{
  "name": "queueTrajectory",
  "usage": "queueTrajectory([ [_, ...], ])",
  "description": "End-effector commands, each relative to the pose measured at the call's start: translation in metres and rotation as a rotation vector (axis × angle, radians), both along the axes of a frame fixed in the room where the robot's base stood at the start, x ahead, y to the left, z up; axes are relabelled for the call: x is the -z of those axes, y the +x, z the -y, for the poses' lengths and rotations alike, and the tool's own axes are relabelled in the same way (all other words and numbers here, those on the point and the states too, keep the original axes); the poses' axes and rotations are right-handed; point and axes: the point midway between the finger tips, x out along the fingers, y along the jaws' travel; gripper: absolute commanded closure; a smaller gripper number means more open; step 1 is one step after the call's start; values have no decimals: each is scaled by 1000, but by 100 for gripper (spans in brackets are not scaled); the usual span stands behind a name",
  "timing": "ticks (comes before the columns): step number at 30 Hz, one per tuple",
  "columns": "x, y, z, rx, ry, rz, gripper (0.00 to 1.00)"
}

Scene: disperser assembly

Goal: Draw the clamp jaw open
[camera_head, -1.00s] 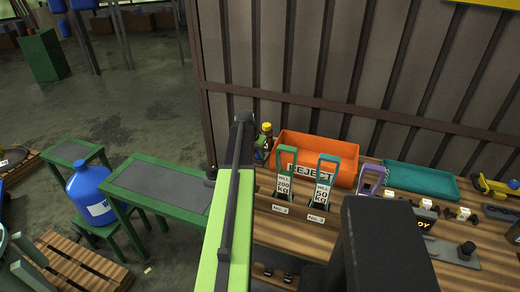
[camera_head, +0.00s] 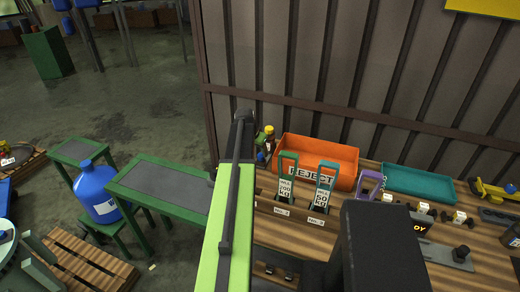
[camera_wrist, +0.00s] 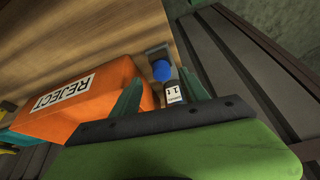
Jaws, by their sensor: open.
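I cannot make out the clamp jaw with certainty. A grey plate with a dark knob (camera_head: 461,252) lies at the right of the bench in the head view and may be part of a clamp. In the wrist view my gripper (camera_wrist: 162,76) is open, its two green fingers apart. A blue-capped bottle with a white label (camera_wrist: 172,92) shows between the fingers, beyond the dark gripper bar. I cannot tell whether it touches them. In the head view my arm reaches toward the bench's far left end, and the fingers are not clear there.
An orange REJECT bin (camera_head: 340,153) stands close right of my arm; it also shows in the wrist view (camera_wrist: 85,104). A ribbed wall rises behind.

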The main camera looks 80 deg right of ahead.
Motion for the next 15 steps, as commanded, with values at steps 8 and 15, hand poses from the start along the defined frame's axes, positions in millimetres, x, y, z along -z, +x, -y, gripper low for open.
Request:
queueTrajectory([
  [8, -77, 9, -27, -1, 1, 0, 48],
  [15, -114, 14, -43, 0, 1, -1, 48],
])
